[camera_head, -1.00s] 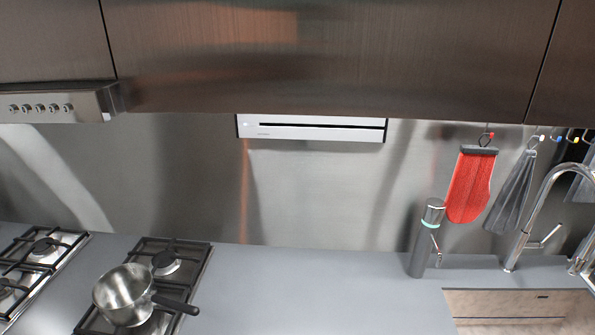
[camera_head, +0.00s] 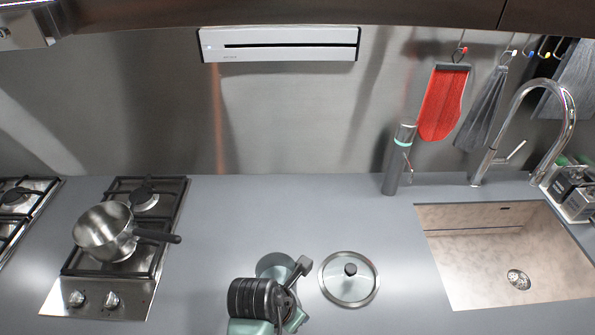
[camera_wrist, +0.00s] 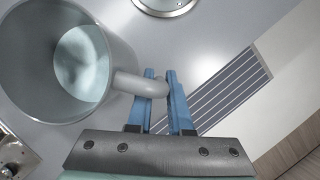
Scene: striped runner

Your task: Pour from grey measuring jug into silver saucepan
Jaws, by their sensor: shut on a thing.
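The silver saucepan (camera_head: 95,233) stands upright on the right-hand hob at the left, its dark handle pointing right. The grey measuring jug (camera_head: 274,264) is at the front middle of the counter, partly hidden by my wrist in the head view. In the wrist view the jug (camera_wrist: 112,50) fills the left side, and pale contents (camera_wrist: 80,65) show inside it. My gripper (camera_wrist: 160,78) is shut on the jug's handle, one blue finger on each side. I cannot tell whether the jug touches the counter.
A round glass lid (camera_head: 350,279) lies just right of the jug. A striped runner (camera_wrist: 215,92) shows in the wrist view. A sink (camera_head: 505,250) with a tall tap is at the right, and a grey bottle (camera_head: 397,160) stands at the back. Counter between hob and jug is clear.

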